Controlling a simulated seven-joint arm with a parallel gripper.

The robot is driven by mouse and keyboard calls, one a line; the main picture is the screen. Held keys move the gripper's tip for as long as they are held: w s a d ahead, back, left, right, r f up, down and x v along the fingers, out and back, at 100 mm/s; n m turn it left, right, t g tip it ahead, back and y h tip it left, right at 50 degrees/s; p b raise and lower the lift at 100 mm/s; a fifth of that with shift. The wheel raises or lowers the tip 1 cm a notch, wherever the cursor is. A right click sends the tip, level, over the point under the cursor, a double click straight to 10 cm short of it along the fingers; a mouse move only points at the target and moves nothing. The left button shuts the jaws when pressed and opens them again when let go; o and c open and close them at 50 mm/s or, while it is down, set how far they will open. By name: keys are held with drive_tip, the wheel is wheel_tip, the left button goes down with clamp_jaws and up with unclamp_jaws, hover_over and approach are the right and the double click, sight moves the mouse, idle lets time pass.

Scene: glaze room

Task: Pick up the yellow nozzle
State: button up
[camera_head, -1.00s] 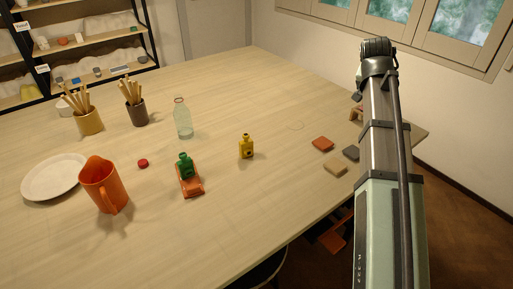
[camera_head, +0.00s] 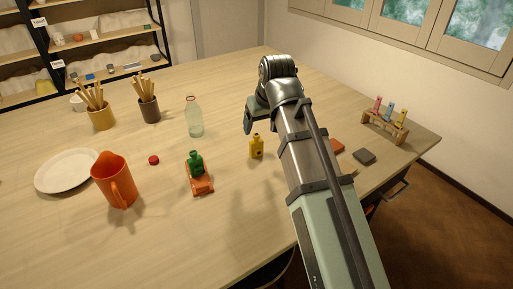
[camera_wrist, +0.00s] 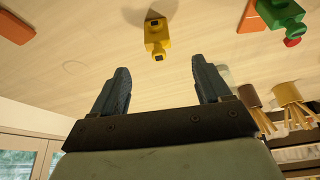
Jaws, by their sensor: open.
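A small yellow bottle-shaped piece with a dark spot, which I take as the yellow nozzle (camera_head: 256,147), stands on the table left of my arm. It also shows in the wrist view (camera_wrist: 157,38), at the top centre, beyond the fingertips and roughly in line with the gap. My gripper (camera_wrist: 160,70) is open, its two dark blue fingers spread with nothing between them. In the head view my gripper (camera_head: 248,120) hangs above and just behind the yellow piece, partly hidden by my wrist. A rack (camera_head: 384,126) at the right holds pink, blue and yellow pieces.
A green bottle (camera_head: 196,162) is on an orange stand (camera_head: 201,184). An orange jug (camera_head: 117,182), white plate (camera_head: 66,171), red cap (camera_head: 153,160) and clear bottle (camera_head: 194,120) stand left. A dark tile (camera_head: 364,156) and an orange tile (camera_head: 337,146) lie right of my arm.

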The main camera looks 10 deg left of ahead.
sight(257, 142)
drive_tip(key=x, duration=0.8)
drive_tip(key=shift+f, duration=0.2)
drive_tip(key=shift+x, duration=2.65)
drive_tip(key=shift+w+d, duration=0.1)
drive_tip(key=shift+d, duration=0.05)
drive_tip(key=c, duration=1.1)
